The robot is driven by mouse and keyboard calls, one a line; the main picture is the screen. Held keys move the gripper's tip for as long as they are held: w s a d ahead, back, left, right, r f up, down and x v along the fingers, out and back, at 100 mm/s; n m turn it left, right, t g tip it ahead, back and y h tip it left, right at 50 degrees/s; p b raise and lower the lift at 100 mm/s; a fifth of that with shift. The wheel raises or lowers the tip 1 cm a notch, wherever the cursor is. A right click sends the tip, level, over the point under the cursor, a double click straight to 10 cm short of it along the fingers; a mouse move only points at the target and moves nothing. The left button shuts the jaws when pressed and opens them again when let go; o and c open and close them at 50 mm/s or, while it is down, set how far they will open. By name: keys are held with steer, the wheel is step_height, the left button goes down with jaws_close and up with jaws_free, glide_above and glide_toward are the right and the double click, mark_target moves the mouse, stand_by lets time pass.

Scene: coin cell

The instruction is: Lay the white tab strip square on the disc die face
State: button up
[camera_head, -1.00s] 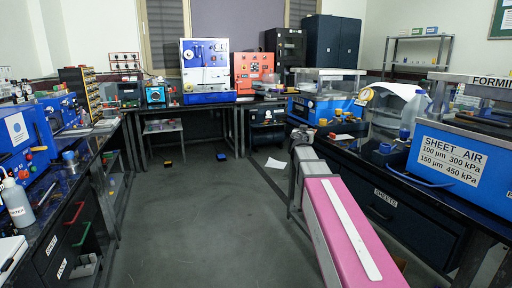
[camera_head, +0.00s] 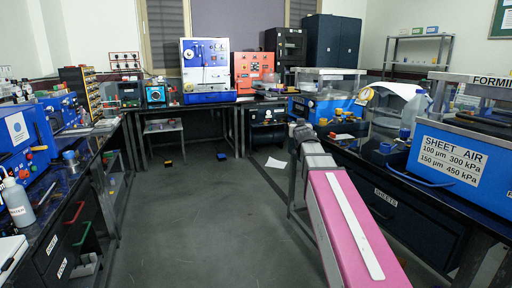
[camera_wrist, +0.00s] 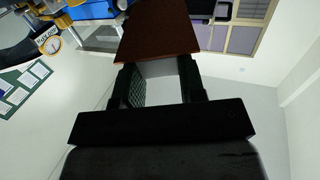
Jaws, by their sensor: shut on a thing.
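In the wrist view my gripper (camera_wrist: 160,82) has its two dark, ribbed fingers on either side of a flat brown-red piece (camera_wrist: 157,36), which sticks out past the fingertips. A pale band shows between the fingers at the near end of this piece; I cannot tell whether it belongs to it or is the wall behind. I cannot pick out a white tab strip or the disc die face in either view. In the head view my arm reaches towards the right bench, and its far end is too small to show the fingers.
The right bench holds a blue machine (camera_head: 462,152) marked SHEET AIR, a clear-covered blue machine (camera_head: 318,106) and several small blue and yellow parts. A yellow-rimmed round gauge (camera_wrist: 50,41) shows in the wrist view. The middle floor (camera_head: 200,215) is clear.

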steer(key=shift+w+d+f+m+h, duration=0.25)
steer(key=shift+d+f+m+h, duration=0.1)
steer(key=shift+f+h, duration=0.2)
steer(key=shift+w+d+f+m+h, duration=0.3)
steer(key=shift+f+h, duration=0.15)
steer(key=shift+f, duration=0.15)
steer(key=shift+w+d+f+m+g+h, duration=0.15)
steer(key=shift+d+f+m+h, duration=0.1)
steer(key=shift+d+m+h, duration=0.15)
steer(key=shift+w+d+f+m+g+h, duration=0.15)
steer(key=shift+d+f+h, duration=0.15)
steer(key=shift+h, duration=0.2)
steer(key=s+d+r+m+g+h, duration=0.2)
steer(key=d+r+m+g+h, duration=0.4)
steer(key=d+m+g+h, duration=0.6)
glide_above(343, 145)
steer(key=shift+n+t+h, duration=0.3)
steer(key=shift+n+t, duration=0.1)
steer(key=f, duration=0.6)
steer(key=shift+s+f, duration=0.2)
steer(key=shift+s, duration=0.1)
steer(key=shift+f, duration=1.95)
steer(key=shift+f, duration=0.15)
